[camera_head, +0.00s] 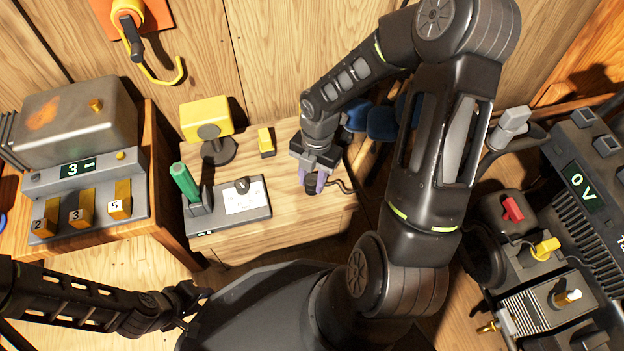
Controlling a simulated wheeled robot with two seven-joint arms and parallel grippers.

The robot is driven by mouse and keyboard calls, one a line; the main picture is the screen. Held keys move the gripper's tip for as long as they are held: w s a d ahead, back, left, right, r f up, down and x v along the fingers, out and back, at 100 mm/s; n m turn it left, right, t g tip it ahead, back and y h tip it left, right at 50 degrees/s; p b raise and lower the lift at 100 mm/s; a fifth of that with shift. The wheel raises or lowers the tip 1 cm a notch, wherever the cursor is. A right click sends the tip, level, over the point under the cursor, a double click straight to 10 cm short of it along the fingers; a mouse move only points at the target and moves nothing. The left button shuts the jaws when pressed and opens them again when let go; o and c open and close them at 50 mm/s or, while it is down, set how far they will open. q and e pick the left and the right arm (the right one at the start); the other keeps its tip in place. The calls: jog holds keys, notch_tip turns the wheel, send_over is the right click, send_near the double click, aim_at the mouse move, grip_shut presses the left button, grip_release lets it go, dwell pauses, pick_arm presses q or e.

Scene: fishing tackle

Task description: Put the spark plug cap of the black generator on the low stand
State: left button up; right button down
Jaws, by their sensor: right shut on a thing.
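My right gripper (314,178) is shut on a small black cap (312,189), just above or at the right part of the wooden low stand (300,222); I cannot tell whether the cap touches the wood. A black lead (344,187) runs from the cap to the right and goes behind my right arm. The black generator (590,170), with a "0 V" display, is at the right edge, partly cut off. A white-tipped plug (568,296) shows on its front part. My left gripper (192,300) is low at the left, dark and away from these things; its opening is unclear.
The low stand also bears a yellow-topped device (206,118), a small yellow block (266,142) and a grey base with a green handle (184,182). A grey machine with numbered yellow levers (81,207) stands at left. My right arm hides the space before the generator.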

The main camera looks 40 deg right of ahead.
jog(key=shift+f, duration=0.1)
jog(key=c, duration=1)
grip_release()
jog(key=r+p, duration=0.2)
jog(key=r, duration=0.2)
jog(key=d+r+p, duration=0.1)
jog(key=r+p, duration=0.1)
jog(key=r, duration=0.2)
jog(key=r+p, duration=0.2)
jog(key=r, duration=0.2)
jog(key=shift+w+d, duration=0.3)
jog(key=shift+w, duration=0.05)
